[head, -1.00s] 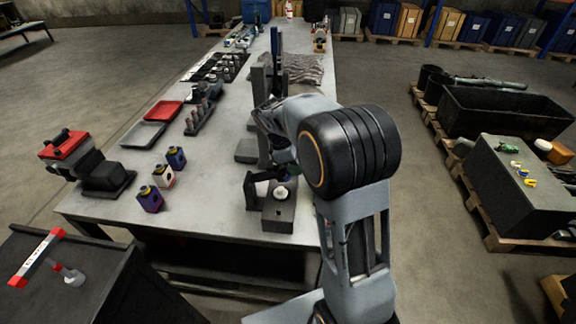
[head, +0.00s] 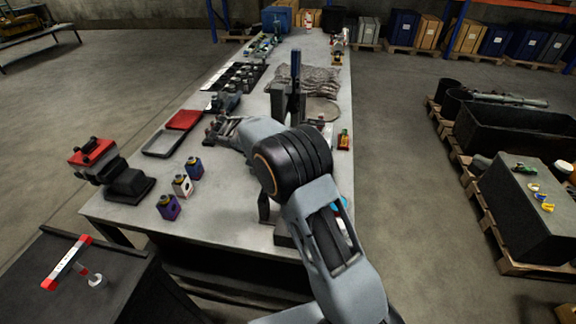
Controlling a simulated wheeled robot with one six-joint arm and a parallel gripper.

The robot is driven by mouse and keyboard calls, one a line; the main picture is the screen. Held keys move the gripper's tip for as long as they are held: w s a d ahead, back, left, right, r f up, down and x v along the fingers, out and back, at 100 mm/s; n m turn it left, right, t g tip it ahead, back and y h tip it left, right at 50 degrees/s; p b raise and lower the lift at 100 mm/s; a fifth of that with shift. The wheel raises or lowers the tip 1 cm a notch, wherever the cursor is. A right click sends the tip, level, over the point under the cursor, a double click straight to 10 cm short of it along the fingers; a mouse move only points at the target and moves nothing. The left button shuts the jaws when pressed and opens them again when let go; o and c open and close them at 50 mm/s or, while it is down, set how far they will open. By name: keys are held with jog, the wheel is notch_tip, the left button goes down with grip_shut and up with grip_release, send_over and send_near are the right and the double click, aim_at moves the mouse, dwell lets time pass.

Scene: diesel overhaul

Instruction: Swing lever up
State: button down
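An upright lever with a dark blue grip (head: 296,68) stands on a dark bench fixture (head: 277,98) near the middle of the workbench. It looks close to vertical. My arm's large black joint covers the lower part of the fixture. A dark upright piece (head: 264,208) shows just below that joint, near the bench's front edge.
The workbench (head: 130,212) holds a red tray (head: 184,119), a grey tray (head: 163,144), a rack of cylinders and small coloured blocks (head: 182,185) to the left. A red-topped device (head: 95,153) stands at the left edge.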

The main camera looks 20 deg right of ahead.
jog(key=shift+w+a+r, duration=0.1)
jog(key=shift+a+r, duration=0.05)
dwell(0.3)
jog(key=c, duration=1)
grip_release()
jog(key=shift+o, duration=0.2)
